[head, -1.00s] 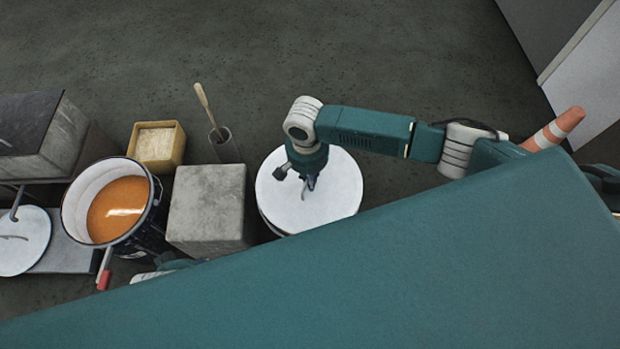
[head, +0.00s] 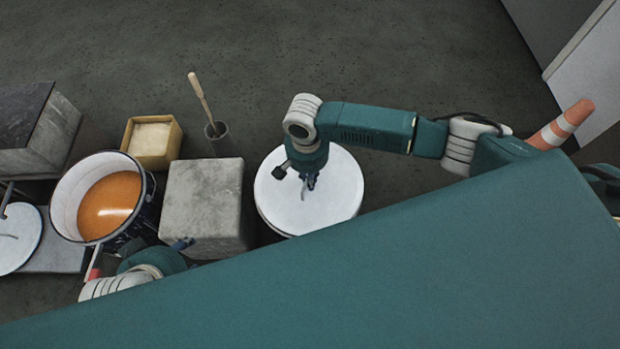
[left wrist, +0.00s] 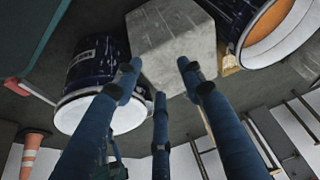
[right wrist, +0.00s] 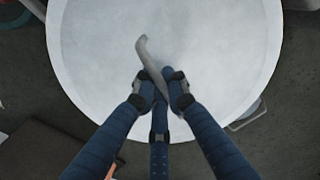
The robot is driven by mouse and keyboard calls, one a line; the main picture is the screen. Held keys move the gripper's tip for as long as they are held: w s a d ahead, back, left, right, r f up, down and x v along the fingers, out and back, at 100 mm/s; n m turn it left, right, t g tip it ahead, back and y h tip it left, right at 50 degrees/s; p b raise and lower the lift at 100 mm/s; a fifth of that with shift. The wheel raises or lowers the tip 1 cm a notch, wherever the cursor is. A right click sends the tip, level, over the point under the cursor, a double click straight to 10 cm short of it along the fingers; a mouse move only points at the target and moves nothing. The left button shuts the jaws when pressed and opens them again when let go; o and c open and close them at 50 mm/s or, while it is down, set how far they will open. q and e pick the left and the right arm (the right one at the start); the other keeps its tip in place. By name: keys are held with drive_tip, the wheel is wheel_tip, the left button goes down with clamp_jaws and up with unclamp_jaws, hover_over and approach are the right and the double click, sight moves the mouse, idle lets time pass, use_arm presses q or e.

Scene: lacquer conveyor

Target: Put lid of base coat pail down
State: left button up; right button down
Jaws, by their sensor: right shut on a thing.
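A round white lid (head: 325,205) with a curved grey handle (right wrist: 150,62) is at the top of a dark blue pail (left wrist: 98,62). The lid also shows in the left wrist view (left wrist: 85,112), where it looks level with the pail's rim; any small gap cannot be told. My right gripper (head: 309,183) is above the lid, its fingers closed around the handle (right wrist: 162,92). My left gripper (head: 185,243) is beside a grey block, partly hidden in the head view. In the left wrist view its fingers (left wrist: 158,82) are spread and empty, with the block beyond them.
The grey block (head: 203,195) stands between the lidded pail and an open pail (head: 62,205) of orange liquid. A second white lid (head: 18,250) lies at far left. A yellow box (head: 168,150) and a brush holder (head: 218,140) stand behind. Floor beyond is clear.

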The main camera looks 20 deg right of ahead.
drive_tip(key=shift+f, duration=0.1)
drive_tip(key=shift+f, duration=0.35)
idle(0.5)
drive_tip(key=c, duration=1.7)
unclamp_jaws()
drive_tip(key=shift+r, duration=0.1)
